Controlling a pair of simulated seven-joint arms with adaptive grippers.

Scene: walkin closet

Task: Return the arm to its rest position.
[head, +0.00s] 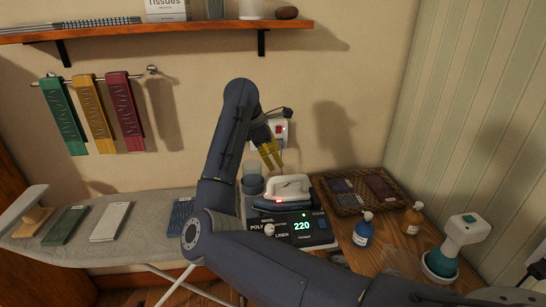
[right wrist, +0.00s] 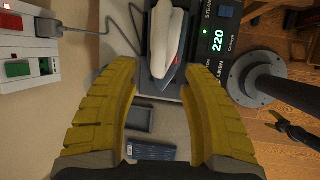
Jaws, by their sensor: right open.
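My right arm reaches up from the lower right of the head view, and its yellow-fingered right gripper (head: 270,155) hangs near the back wall, above and behind the iron. In the right wrist view the two fingers (right wrist: 160,125) are apart with nothing held between them. The white iron (head: 287,188) rests on its dark station, whose display (head: 301,226) reads 220. The iron also shows beyond the fingertips in the right wrist view (right wrist: 165,35).
A wall switch box (right wrist: 30,62) with green and red parts is close to my right gripper. The ironing board (head: 150,215) holds folded cloths at left. A wicker tray (head: 345,208), bottles (head: 363,230) and a white-topped sprayer (head: 460,235) stand at right. A shelf (head: 180,32) runs above.

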